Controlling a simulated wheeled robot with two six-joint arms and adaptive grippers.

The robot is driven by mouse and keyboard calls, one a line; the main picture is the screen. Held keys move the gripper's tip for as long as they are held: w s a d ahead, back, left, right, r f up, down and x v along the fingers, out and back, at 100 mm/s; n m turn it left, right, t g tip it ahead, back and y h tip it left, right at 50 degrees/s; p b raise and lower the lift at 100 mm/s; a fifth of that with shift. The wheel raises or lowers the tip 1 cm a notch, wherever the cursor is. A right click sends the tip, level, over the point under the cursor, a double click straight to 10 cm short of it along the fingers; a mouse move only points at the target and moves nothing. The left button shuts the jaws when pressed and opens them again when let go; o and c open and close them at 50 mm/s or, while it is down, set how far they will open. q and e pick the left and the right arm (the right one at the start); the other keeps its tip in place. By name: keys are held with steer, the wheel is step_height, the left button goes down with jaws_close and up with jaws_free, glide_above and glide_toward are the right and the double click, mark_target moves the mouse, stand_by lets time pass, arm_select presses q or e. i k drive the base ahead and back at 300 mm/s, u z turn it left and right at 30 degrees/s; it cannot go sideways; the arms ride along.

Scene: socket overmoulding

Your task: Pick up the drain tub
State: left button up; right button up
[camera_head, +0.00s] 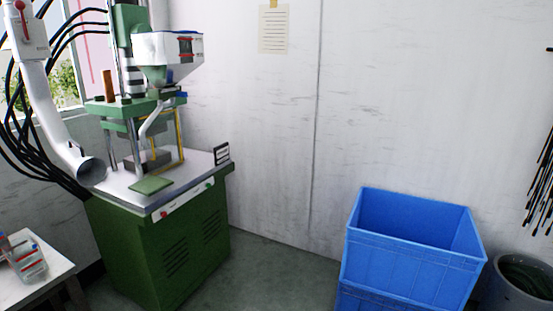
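A large blue open-topped tub (404,260) stands at the lower right, on top of another blue tub (385,300) that is cut off by the bottom edge. The upper tub looks empty from here, though its near inside is hidden. A grey round bucket (497,292) stands to its right, partly cut off, with something dark inside. I cannot tell for sure which of these is the drain tub. Neither of my grippers shows in the head view.
A green moulding machine (160,255) stands at the left, with a white duct (65,152) hanging beside it. A white table (45,268) with a clear container (28,262) is at the lower left. Bare floor (270,275) lies between machine and tubs.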

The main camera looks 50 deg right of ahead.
mark_target(24, 255)
steer(key=z, duration=0.15)
steer(key=k, duration=0.6)
steer(key=z, duration=1.35)
steer(key=i, duration=1.55)
steer(key=u, duration=2.35)
